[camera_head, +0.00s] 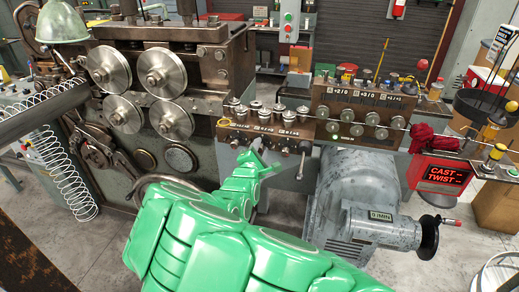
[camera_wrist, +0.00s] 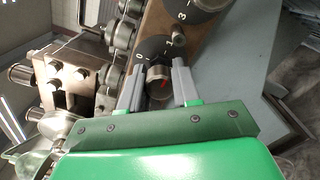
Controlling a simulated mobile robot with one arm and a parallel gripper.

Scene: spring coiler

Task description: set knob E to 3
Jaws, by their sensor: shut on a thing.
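In the wrist view, my gripper (camera_wrist: 160,83) has its two grey fingers on either side of a small dark round knob (camera_wrist: 158,84) with a red mark on its face. The fingers are shut on it. Digits, including a 0 and a 1, show on the dark dial (camera_wrist: 155,50) just beyond the knob. No letter is legible, so I cannot tell whether it is knob E. In the head view, my green gripper (camera_head: 272,167) reaches the front of the brown knob block (camera_head: 240,130); its fingertips and the held knob are hard to make out.
A larger dial with a 3 (camera_wrist: 184,15) lies beyond, in the wrist view. In the head view, a second block with several round rollers (camera_head: 352,130) stands right of the knob block. A grey motor (camera_head: 350,205) is below, and big steel rollers (camera_head: 110,70) are at left.

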